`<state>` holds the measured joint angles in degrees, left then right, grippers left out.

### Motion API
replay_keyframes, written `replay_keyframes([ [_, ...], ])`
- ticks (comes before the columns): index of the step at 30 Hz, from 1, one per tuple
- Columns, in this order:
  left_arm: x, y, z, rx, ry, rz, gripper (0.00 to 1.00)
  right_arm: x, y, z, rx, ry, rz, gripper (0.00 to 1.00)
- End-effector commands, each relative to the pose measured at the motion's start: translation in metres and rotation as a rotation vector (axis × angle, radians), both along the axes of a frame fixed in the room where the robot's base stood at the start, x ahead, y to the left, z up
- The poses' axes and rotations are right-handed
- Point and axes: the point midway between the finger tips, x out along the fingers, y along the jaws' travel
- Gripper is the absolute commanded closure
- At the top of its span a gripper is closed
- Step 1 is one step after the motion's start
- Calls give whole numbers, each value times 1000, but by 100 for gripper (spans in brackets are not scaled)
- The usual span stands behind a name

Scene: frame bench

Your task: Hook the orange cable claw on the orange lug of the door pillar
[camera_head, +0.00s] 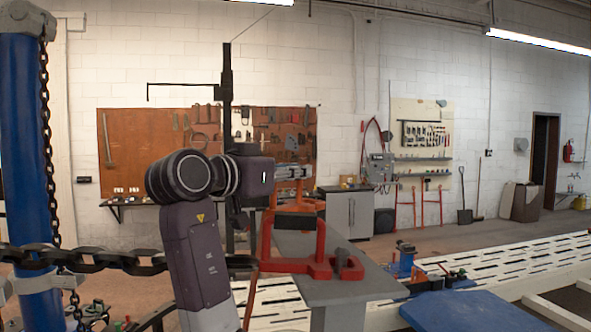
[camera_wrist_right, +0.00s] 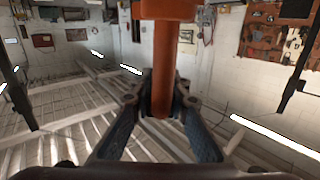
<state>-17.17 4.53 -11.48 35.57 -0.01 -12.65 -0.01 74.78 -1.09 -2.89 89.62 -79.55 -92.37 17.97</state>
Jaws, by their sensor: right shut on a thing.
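My right gripper (camera_head: 300,172) reaches out to the right at the middle of the head view. In the right wrist view its two fingers (camera_wrist_right: 163,108) are closed on an orange shaft (camera_wrist_right: 165,60), which has a wider orange block at its top. I take this to be the orange cable claw. In the head view, orange-red bars and brackets (camera_head: 295,266) show beneath the gripper, close to a grey bench. They overlap, so I cannot tell which belong to the claw. I cannot make out the orange lug or the door pillar for certain. My left gripper is not in view.
A blue post (camera_head: 25,150) with a dark chain (camera_head: 90,262) stands at the left; the chain runs across toward my right arm. A grey bench (camera_head: 345,286) is below the gripper. A slotted white bench frame (camera_head: 500,264) and a blue panel (camera_head: 460,312) lie at the right.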

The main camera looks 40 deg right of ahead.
Motion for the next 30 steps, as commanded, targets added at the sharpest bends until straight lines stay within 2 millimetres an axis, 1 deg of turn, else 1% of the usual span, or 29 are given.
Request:
replay_keyframes([
  [1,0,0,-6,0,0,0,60,0,1,-5,-4,-3,1,100],
  [16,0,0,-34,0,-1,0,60,1,2,-41,-5,-3,1,100],
  [21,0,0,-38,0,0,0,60,1,3,-46,-5,-3,0,100],
  [30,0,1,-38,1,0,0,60,1,3,-46,-5,-3,0,100],
])
